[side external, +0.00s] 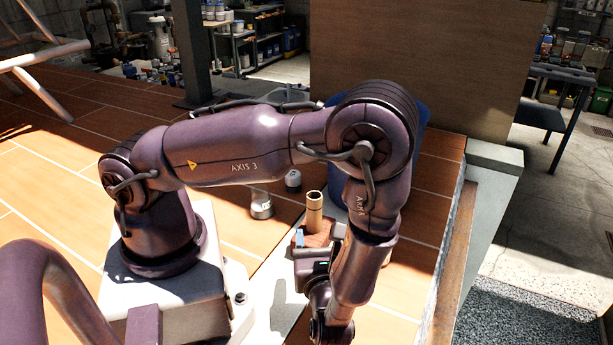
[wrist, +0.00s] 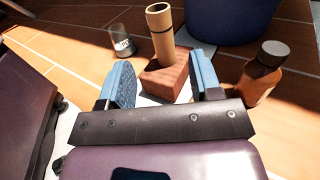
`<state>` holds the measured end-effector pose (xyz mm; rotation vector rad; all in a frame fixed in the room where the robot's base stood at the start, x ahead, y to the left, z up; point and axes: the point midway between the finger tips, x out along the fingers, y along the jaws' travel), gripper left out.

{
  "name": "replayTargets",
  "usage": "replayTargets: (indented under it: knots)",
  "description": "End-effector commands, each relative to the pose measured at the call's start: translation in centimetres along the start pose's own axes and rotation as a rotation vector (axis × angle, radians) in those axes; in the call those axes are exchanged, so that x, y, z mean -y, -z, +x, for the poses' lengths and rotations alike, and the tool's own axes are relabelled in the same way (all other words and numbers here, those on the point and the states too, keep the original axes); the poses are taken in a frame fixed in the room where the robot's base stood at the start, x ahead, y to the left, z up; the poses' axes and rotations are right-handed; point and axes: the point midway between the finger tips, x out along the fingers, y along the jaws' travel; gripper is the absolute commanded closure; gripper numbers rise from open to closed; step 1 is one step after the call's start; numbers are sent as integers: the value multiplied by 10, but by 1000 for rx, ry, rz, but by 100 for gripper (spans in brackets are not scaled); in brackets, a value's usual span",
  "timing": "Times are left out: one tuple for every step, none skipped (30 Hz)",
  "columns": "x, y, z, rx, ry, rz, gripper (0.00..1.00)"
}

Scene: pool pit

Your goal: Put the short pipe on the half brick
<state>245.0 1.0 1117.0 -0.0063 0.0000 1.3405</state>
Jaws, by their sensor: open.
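The short pipe (wrist: 162,35), a tan tube with a dark band, stands on end on top of the half brick (wrist: 165,78), a reddish-brown block. In the side external view the pipe (side external: 314,211) looks upright above the brick (side external: 319,232). My gripper (wrist: 161,70) is open, with one blue fingertip on each side of the brick in the wrist view and nothing held between them. The pipe rises beyond the fingers and appears clear of them. My wrist hides part of the brick in the side external view.
A blue bucket (wrist: 232,18) stands behind the brick. A brown bottle with a dark cap (wrist: 263,72) is close to the right finger. A clear jar (wrist: 123,44) stands to the left. Open tiled floor lies around the jar.

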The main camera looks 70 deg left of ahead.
Motion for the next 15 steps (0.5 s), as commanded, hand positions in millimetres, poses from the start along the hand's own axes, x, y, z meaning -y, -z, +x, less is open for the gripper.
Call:
replayTargets:
  knots:
    - [1, -4, 1, -12, -21, -18, 42]
    - [1, -8, 1, -22, -41, -33, 42]
    - [1, -15, 3, -43, -76, -61, 42]
    - [1, -21, 4, -64, -110, -87, 42]
    - [1, -28, 5, -87, -148, -117, 42]
    - [0, -38, 6, -125, -208, -166, 42]
    - [-1, -46, 8, -156, -256, -205, 42]
    - [-3, -55, 9, -191, -305, -247, 42]
    - [-5, -65, 10, -238, -372, -304, 42]
    - [-7, -73, 11, -275, -420, -348, 42]
    - [-9, -81, 12, -312, -467, -392, 42]
    - [-12, -90, 12, -362, -529, -453, 42]
    - [-14, -97, 12, -401, -573, -499, 42]
    - [-16, -104, 12, -440, -616, -547, 42]
    - [-19, -113, 12, -493, -670, -611, 42]
